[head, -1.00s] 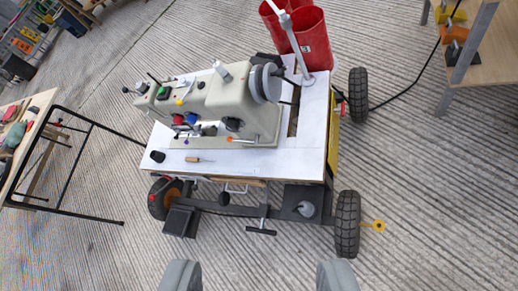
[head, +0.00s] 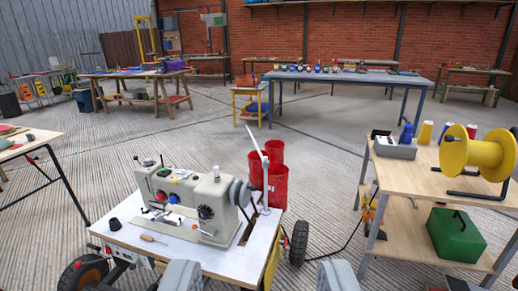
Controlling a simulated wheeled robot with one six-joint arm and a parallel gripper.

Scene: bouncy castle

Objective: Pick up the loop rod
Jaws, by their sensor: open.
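I cannot pick out the loop rod with certainty. A small tool with a wooden handle (head: 147,238) lies on the white top of the sewing machine table (head: 190,252), in front of the cream sewing machine (head: 185,200). A white jointed rod (head: 257,143) rises from the table's right end, beside the red bins. My gripper (head: 260,277) shows as two grey fingers at the bottom edge, wide apart and open. Nothing is seen between them but the table's edge and the floor beyond. The fingers hide part of the table's front.
A wooden table (head: 385,165) on the right carries a yellow spool (head: 478,152), cones and a grey tray (head: 393,147); a green box (head: 455,236) stands on its shelf. Red bins (head: 272,190) stand behind the machine. Several workbenches line the back. The middle floor is clear.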

